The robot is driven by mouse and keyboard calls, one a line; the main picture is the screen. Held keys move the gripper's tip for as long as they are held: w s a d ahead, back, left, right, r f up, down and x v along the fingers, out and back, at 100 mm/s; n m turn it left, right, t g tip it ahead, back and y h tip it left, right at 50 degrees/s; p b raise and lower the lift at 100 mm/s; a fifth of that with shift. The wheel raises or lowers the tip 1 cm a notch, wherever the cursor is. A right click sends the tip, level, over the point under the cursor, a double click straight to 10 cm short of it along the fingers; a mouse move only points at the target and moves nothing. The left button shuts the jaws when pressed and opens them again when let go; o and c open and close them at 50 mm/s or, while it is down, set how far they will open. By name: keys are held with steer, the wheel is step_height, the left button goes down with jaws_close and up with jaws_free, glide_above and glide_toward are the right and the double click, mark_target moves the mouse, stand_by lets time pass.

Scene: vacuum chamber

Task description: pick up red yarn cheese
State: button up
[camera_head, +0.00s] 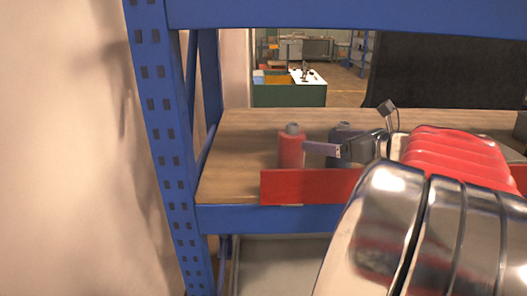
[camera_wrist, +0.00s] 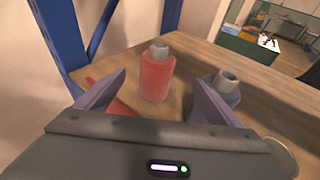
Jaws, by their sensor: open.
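The red yarn cheese, a red spool-like cylinder with a grey top (camera_head: 291,148), stands upright on the wooden shelf (camera_head: 238,128), near its left end. In the wrist view the red yarn cheese (camera_wrist: 157,75) stands ahead of my gripper, between the lines of the two fingers and apart from them. My gripper (camera_wrist: 152,93) is open and empty.
A dark blue yarn cheese (camera_wrist: 222,92) stands to the right, close to the right finger. A red panel (camera_head: 310,187) runs along the shelf's front edge. A blue rack post (camera_head: 165,130) stands at the left. Wood is bare behind the spools.

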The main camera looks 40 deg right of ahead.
mark_target(301, 138)
steer(key=x, duration=0.7)
steer(key=shift+w+f, duration=0.1)
steer(key=shift+w, duration=0.15)
steer(key=shift+a+x, duration=0.1)
steer(key=shift+x, duration=1.2)
steer(key=shift+a+x, duration=0.15)
steer(key=shift+x, duration=1.2)
steer(key=c, duration=1.8)
